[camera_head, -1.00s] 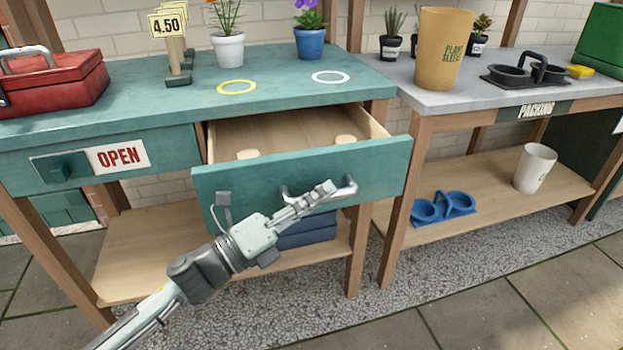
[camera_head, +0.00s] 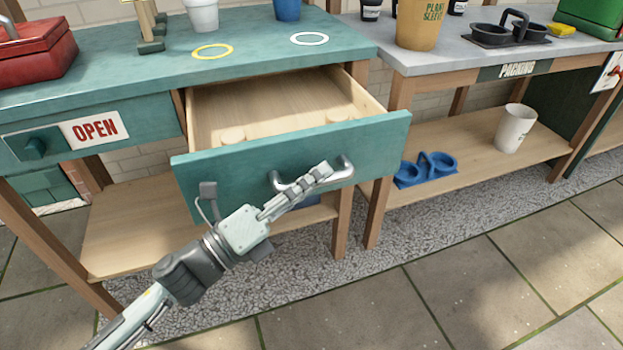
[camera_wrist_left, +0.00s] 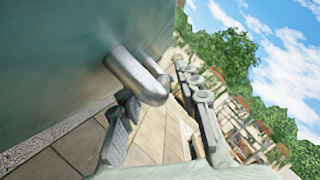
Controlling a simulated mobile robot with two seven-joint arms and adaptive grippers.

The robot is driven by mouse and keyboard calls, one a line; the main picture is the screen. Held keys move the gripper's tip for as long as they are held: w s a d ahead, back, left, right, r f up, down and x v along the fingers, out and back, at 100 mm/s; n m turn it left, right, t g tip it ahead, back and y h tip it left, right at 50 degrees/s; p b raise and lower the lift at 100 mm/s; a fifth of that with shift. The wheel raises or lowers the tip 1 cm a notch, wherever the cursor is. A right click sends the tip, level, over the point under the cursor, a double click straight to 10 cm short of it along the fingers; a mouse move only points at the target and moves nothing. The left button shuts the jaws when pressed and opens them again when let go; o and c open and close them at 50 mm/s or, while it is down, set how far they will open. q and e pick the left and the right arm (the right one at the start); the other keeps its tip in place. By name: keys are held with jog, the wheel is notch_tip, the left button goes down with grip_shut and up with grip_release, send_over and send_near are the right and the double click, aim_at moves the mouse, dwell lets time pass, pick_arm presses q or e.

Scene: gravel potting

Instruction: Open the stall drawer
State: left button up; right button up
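The stall drawer (camera_head: 290,160) has a teal front and pale wooden sides. It stands well out from the teal counter, and its inside shows from above. Its silver bar handle (camera_head: 343,172) is on the front and also shows large in the left wrist view (camera_wrist_left: 138,76). My left gripper (camera_head: 322,172) is at the handle, with one finger on each side of the bar in the left wrist view (camera_wrist_left: 155,100). My right gripper is not in view.
Round pale pieces (camera_head: 232,134) lie inside the drawer. An OPEN sign (camera_head: 95,130) is on the counter front at left. A red toolbox (camera_head: 35,55) stands on the counter. The packing bench (camera_head: 420,65) is at right, with a blue carrier (camera_head: 425,170) on its shelf. The paving in front is clear.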

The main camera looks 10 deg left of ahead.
pick_arm(q)
jog(key=v, duration=1.2)
dwell(0.5)
